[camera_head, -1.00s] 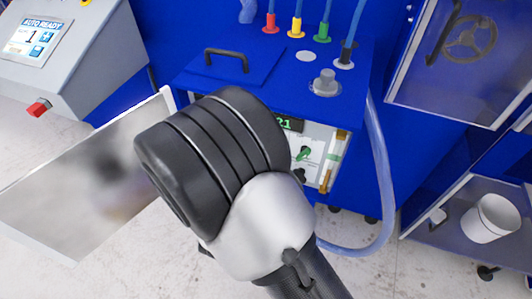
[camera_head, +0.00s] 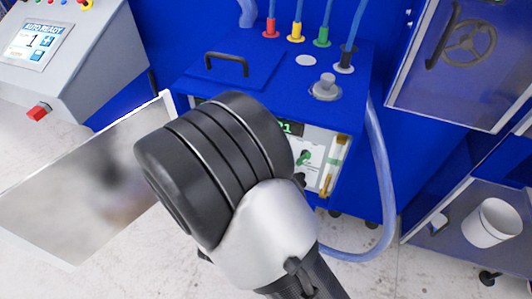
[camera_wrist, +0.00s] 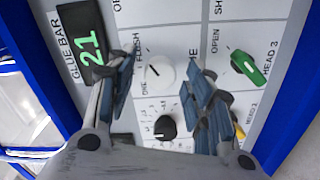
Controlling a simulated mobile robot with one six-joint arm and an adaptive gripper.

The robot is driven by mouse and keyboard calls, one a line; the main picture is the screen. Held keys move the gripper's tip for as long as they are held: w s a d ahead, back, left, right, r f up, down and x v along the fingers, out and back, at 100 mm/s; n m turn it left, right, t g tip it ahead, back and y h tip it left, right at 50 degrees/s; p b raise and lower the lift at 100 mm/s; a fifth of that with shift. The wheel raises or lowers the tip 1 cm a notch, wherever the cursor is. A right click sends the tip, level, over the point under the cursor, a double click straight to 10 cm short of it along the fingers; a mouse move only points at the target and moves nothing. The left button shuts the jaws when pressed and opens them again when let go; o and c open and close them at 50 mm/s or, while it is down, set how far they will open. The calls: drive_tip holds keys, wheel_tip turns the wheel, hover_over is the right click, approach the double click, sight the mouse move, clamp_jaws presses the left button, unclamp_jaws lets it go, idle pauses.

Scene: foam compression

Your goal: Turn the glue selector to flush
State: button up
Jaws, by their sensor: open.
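The selector is a white round knob (camera_wrist: 160,72) on the white panel in the wrist view. "FLUSH" is printed to its upper left and "ONE" to its lower left. A short dark mark shows on the knob's left part; I cannot tell exactly which label it points at. My gripper (camera_wrist: 161,69) is open, with one finger left of the knob and one right of it. The fingers look apart from the knob, but their depth is hard to judge. In the head view my arm hides the gripper and the white knob.
A green "21" display (camera_wrist: 88,45) is left of the knob. A green handle (camera_wrist: 248,68) by "HEAD 3" is close to the right finger. A black dial (camera_wrist: 165,127) lies below. Blue cabinet sides (camera_head: 355,150) frame the panel. A white bucket (camera_head: 491,222) stands at right.

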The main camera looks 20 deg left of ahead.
drive_tip(key=s, duration=1.2)
drive_tip(key=shift+a, duration=0.45)
drive_tip(key=d+r+m+g+h, duration=0.2)
drive_tip(key=d+m+g+h, duration=0.15)
drive_tip(key=d, duration=0.45)
drive_tip(key=w+d+r+m+g+h, duration=0.1)
drive_tip(key=d+r+m+g+h, duration=0.2)
drive_tip(key=d, duration=0.5)
drive_tip(key=d+r+m+g+h, duration=0.1)
drive_tip(key=d+m+g+h, duration=0.15)
drive_tip(key=d+g, duration=0.4)
drive_tip(key=s+d+m+g+y, duration=0.3)
drive_tip(key=s+d+g+y, duration=0.15)
drive_tip(key=s+d, duration=0.35)
drive_tip(key=r+t+y, duration=0.1)
drive_tip(key=y, duration=0.1)
drive_tip(key=a+r+m+t+y, duration=0.1)
drive_tip(key=r+t+y, duration=0.1)
drive_tip(key=s+a+r+t+y, duration=0.1)
drive_tip(key=r+y, duration=0.1)
drive_tip(key=shift+a, duration=0.1)
